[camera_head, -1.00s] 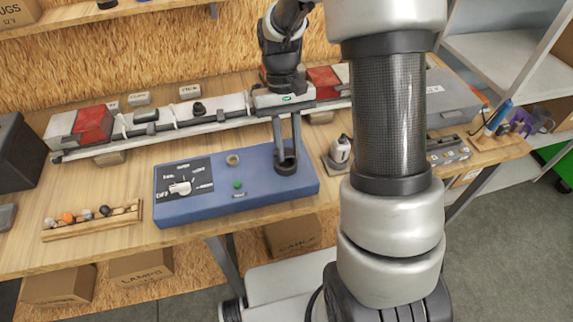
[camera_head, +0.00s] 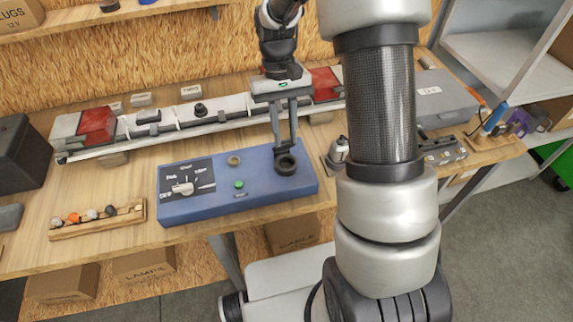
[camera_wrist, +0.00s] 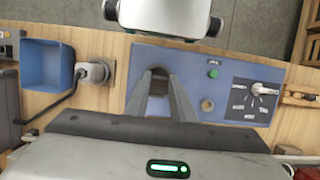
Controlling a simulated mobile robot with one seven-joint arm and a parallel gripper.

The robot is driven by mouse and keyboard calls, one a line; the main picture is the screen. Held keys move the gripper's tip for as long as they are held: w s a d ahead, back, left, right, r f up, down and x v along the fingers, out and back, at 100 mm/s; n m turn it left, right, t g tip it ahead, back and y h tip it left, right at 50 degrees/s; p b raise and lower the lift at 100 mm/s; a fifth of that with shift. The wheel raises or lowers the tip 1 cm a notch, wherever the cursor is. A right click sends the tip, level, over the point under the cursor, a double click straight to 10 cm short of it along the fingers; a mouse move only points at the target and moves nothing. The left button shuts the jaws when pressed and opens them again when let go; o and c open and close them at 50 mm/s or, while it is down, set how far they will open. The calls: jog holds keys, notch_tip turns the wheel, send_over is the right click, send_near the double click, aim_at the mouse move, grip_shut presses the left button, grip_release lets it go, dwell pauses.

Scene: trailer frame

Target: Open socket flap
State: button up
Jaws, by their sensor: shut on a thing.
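A blue control box (camera_head: 235,205) lies on the wooden bench with a selector dial (camera_head: 183,189), a green button (camera_head: 239,184) and a tan round port (camera_head: 234,160). The dark round socket (camera_head: 286,165) is at its right end, with a ring and darker middle showing. My gripper (camera_head: 284,145) points down just above and behind the socket, its fingers close together on the small flap. In the wrist view the fingers (camera_wrist: 160,88) stand over the box, and they and the flap hide most of the socket. The flap's exact angle is too small to tell.
A long light bar with red ends (camera_head: 98,124) lies behind the box. A ball rack (camera_head: 97,220) is at left. A white-and-grey plug (camera_head: 339,150) stands close right of the box, partly behind my arm. A grey case (camera_head: 440,97) is further right.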

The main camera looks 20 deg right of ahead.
jog(key=shift+w+r, duration=0.35)
jog(key=shift+w, duration=0.3)
jog(key=shift+w+r+p, duration=0.15)
jog(key=shift+w+p, duration=0.1)
jog(key=shift+w, duration=0.45)
jog(key=shift+w+r+p, duration=0.15)
jog(key=shift+w+p, duration=0.05)
jog(key=shift+w, duration=0.45)
jog(key=shift+w+f, duration=0.1)
jog(key=shift+w, duration=1.3)
jog(key=o, duration=0.8)
jog(key=shift+c, duration=0.2)
